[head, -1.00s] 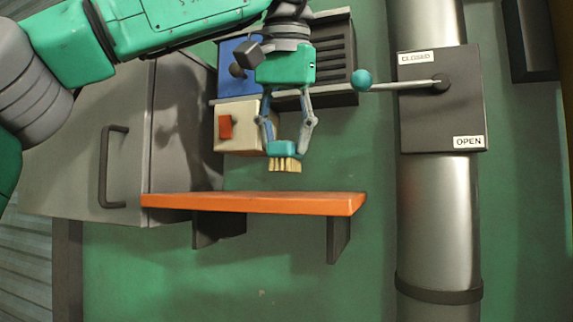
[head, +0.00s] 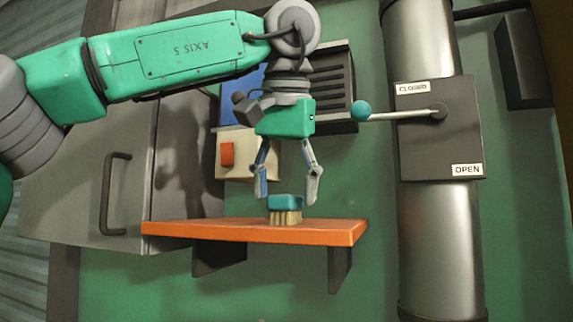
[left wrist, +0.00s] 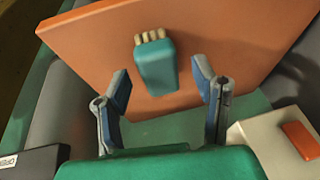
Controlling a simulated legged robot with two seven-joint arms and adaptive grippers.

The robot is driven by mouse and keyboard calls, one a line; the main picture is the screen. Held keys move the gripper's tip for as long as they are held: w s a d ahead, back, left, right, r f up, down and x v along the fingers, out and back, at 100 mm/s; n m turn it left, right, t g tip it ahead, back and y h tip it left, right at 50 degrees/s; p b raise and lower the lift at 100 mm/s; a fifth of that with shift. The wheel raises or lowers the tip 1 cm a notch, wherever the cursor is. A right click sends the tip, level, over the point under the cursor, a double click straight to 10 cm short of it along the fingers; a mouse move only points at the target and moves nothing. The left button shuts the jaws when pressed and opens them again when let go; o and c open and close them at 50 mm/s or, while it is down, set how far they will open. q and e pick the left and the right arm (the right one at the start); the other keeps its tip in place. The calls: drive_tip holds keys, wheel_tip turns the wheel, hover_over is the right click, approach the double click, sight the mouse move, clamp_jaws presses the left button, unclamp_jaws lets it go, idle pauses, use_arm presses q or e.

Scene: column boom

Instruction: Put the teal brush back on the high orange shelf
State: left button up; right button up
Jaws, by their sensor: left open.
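The teal brush (head: 285,203) stands bristles down on the orange shelf (head: 200,231), near the shelf's middle. My left gripper (head: 288,200) is open, with its fingers spread on either side of the brush and pointing down. In the left wrist view the brush (left wrist: 156,66) is on the orange board (left wrist: 90,45), just beyond the open fingertips (left wrist: 160,80), with gaps on both sides. My right gripper is not in view.
A lever with a teal knob (head: 362,111) sticks out from a dark box on the metal column, right of my gripper. A beige box with an orange switch (head: 227,154) is behind. A grey cabinet door (head: 95,190) stands left. The shelf's right part is clear.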

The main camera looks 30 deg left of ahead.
use_arm(q)
drive_tip(key=v, duration=1.1)
drive_tip(key=shift+s+d+r, duration=0.15)
drive_tip(key=shift+d+r, duration=0.1)
drive_tip(key=shift+r, duration=0.05)
drive_tip(key=shift+a, duration=0.15)
